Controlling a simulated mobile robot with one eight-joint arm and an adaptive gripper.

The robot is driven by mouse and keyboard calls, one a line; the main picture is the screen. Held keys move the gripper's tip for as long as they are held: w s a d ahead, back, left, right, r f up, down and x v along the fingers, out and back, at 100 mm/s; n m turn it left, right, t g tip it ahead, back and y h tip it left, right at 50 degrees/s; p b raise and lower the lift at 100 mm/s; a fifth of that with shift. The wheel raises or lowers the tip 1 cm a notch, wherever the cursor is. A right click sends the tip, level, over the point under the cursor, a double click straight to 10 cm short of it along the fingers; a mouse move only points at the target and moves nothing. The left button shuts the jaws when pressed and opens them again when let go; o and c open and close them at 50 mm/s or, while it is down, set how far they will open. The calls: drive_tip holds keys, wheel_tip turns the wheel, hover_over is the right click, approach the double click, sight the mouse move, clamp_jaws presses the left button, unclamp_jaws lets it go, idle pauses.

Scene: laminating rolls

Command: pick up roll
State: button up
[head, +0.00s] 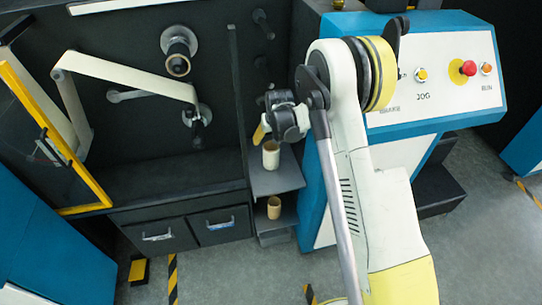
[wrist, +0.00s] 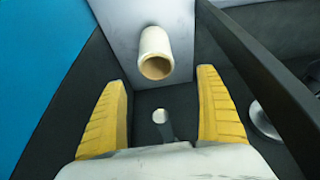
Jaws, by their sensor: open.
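A cream roll (head: 271,157) with a tan, open core stands on the upper shelf beside the machine in the head view. It also shows in the wrist view (wrist: 156,45), just past my fingertips and between them. A second, smaller-looking roll (head: 274,209) stands on the lower shelf. My gripper (head: 262,131) is above and slightly left of the upper roll in the head view, with one yellow finger showing. In the wrist view my gripper (wrist: 160,80) is open, its two yellow fingers apart and nothing between them.
The grey upper shelf (head: 287,178) sits between a dark divider wall (head: 239,105) on the left and the blue-and-white control console (head: 432,75) on the right. Spindles, one of them (head: 178,55), stick out of the black machine panel. Two drawers (head: 222,226) are below left.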

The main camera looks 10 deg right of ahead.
sight(271, 146)
drive_tip(key=b+x, duration=0.1)
drive_tip(key=x, duration=0.2)
drive_tip(key=b+x, duration=0.1)
drive_tip(key=x, duration=0.1)
drive_tip(key=b+x, duration=0.1)
drive_tip(key=x, duration=0.2)
drive_tip(key=shift+w+d+f, duration=0.2)
drive_tip(key=shift+d+f, duration=0.1)
drive_tip(key=shift+d, duration=0.1)
drive_tip(key=shift+r, duration=0.1)
drive_tip(key=shift+c, duration=0.2)
drive_tip(key=c, duration=1.5)
drive_tip(key=shift+r, duration=0.1)
